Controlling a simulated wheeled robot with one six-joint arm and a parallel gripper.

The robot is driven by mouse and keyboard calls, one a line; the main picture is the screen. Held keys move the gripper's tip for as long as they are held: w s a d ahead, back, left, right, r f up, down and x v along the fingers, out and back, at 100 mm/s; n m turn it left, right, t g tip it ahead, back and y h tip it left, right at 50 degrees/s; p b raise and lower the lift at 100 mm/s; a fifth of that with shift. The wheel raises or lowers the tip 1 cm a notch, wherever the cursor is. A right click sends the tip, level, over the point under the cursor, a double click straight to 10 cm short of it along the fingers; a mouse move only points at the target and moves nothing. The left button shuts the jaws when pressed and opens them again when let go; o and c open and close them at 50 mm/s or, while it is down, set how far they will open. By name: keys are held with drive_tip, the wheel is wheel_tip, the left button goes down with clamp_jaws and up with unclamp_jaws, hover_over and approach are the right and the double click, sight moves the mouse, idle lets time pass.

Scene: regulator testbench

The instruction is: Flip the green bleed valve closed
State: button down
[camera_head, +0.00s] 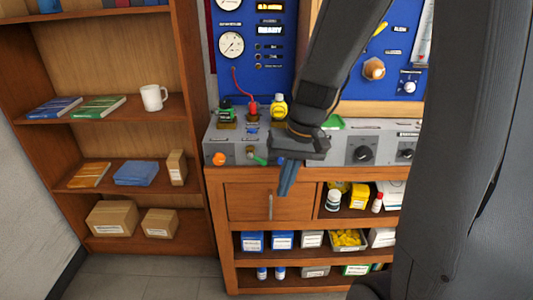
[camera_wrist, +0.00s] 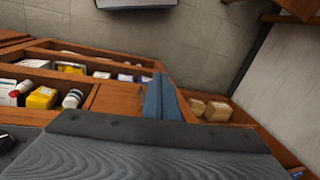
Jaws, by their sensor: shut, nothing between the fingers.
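The green bleed valve (camera_head: 259,160) shows in the head view as a small green lever on the front of the grey bench panel, just left of my gripper. My gripper (camera_head: 287,190) points down in front of the panel, with its blue fingers together and nothing between them. It is apart from the lever, a little to the right and lower. In the wrist view the shut fingers (camera_wrist: 160,98) show over the cabinet front. The green lever does not show in the wrist view. My wrist hides part of the panel to the right of the lever.
An orange knob (camera_head: 218,159) sits left of the lever, and a black dial (camera_head: 361,153) sits to the right. Red, green and yellow fittings stand on the panel top. A wooden cabinet (camera_head: 258,186) is below. A bookshelf (camera_head: 175,108) stands at left.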

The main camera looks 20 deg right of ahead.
sight(258, 159)
drive_tip(key=w+d+r+m+t+y, duration=0.1)
drive_tip(key=w+d+r+y, duration=0.1)
drive_tip(key=w+d+r, duration=0.2)
drive_tip(key=w+d+r+m+t+y+p, duration=0.1)
drive_tip(key=w+d+r, duration=0.3)
drive_tip(key=w, duration=0.4)
drive_tip(key=shift+w+d+r+t+y, duration=0.2)
drive_tip(key=shift+w+r+t+y, duration=0.15)
drive_tip(key=shift+r+t, duration=0.45)
drive_tip(key=p+x, duration=0.3)
drive_tip(key=x, duration=1.1)
